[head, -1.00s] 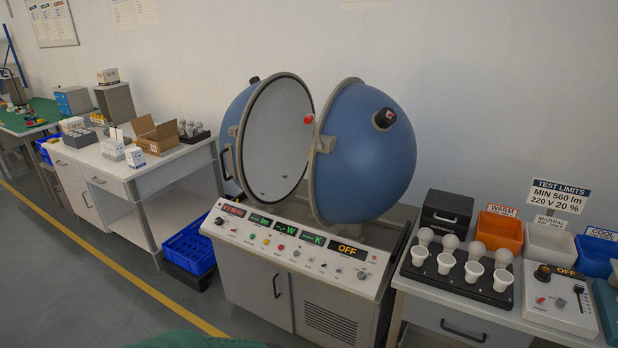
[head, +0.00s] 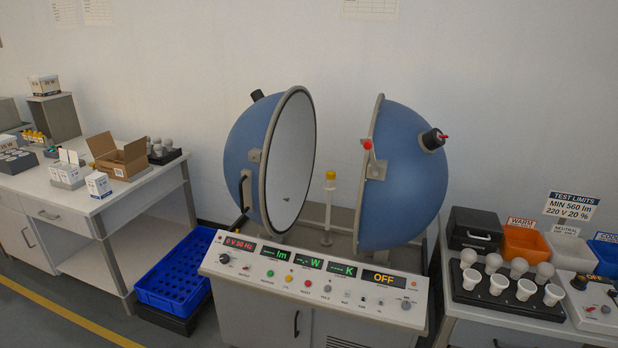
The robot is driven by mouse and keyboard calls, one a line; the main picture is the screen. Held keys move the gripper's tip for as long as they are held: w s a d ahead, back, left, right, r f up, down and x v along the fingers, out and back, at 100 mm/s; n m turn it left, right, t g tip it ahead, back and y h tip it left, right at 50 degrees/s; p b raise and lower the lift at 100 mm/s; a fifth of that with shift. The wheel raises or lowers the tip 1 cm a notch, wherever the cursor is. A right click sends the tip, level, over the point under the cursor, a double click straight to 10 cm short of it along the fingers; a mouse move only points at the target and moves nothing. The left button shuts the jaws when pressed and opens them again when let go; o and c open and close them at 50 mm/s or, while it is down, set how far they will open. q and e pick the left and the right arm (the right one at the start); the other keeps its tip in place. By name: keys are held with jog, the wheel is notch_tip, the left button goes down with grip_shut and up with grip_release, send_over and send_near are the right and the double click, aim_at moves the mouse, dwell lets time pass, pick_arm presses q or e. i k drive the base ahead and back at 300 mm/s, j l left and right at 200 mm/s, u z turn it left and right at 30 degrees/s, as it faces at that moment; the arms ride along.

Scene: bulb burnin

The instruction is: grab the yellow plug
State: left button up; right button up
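A yellow plug (head: 330,175) sits upright on top of a pale post (head: 328,210) between the two halves of the open blue sphere. The left half (head: 246,140) shows its white inside. The right half (head: 408,175) has a red knob at its rim. Neither of my grippers is in view.
A control panel (head: 315,279) with displays and buttons runs in front of the sphere. A black tray (head: 508,299) of bulbs and white cups stands on the right bench.

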aim_at(330, 175)
jog(key=i+j, duration=1.2)
